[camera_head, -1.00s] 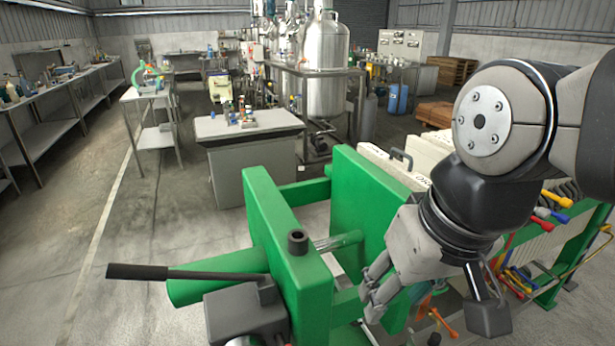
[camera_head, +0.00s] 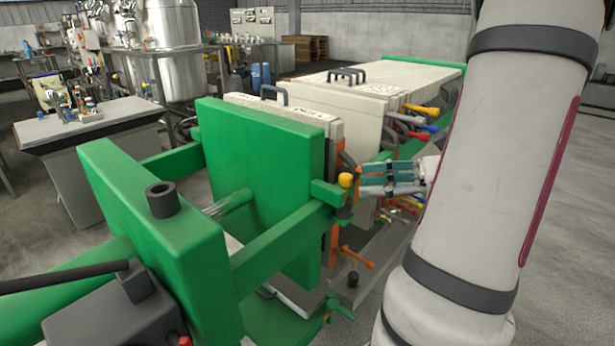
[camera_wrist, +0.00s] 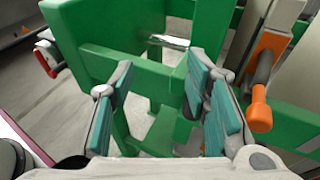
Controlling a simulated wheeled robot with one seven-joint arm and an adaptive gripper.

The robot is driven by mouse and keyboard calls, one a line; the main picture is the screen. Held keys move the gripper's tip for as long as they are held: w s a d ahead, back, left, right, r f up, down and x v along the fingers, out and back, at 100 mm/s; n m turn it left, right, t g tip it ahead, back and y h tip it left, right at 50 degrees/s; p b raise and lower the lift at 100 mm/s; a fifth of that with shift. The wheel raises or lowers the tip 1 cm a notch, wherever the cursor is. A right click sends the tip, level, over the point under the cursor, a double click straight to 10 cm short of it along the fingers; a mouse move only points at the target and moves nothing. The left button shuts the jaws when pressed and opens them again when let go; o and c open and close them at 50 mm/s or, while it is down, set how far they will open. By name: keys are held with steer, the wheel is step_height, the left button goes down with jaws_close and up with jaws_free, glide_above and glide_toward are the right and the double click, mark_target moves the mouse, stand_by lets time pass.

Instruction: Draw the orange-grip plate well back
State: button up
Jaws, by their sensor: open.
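The orange-grip plate (camera_wrist: 285,14) is a pale slab at the right of the wrist view, with an orange bracket and an orange grip (camera_wrist: 259,108) on a dark stem. The grip lies just right of my gripper's right finger, outside the jaws. My gripper (camera_wrist: 160,78) is open and empty, its teal-padded fingers spread over the green frame. In the head view my gripper (camera_head: 362,179) is beside the press, close to a yellow knob. A pale plate with an orange edge (camera_head: 338,140) stands there behind the green pressure plate; its grip cannot be made out.
The green pressure plate (camera_head: 265,180) and green end plate (camera_head: 155,235) stand left of the plates. More pale plates (camera_head: 375,90) with yellow, red and blue grips stand to the right. An orange tap handle (camera_head: 358,258) sticks out below. Bare floor lies at right.

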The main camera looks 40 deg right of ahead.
steer(key=s+d+f+m+t+h+b, duration=0.1)
steer(key=s+d+f+m+t+h, duration=0.1)
steer(key=s+d+f+m+h, duration=0.3)
steer(key=s+d+m+t+h+b, duration=0.1)
steer(key=s+d+m+t+b, duration=0.15)
steer(key=d, duration=0.35)
steer(key=w, duration=0.4)
steer(key=w+b, duration=0.1)
steer(key=w, duration=0.3)
steer(key=w+a, duration=0.1)
steer(key=w, duration=0.3)
steer(key=shift+w+f+b, duration=0.1)
steer(key=shift+w+b, duration=0.3)
jaws_close()
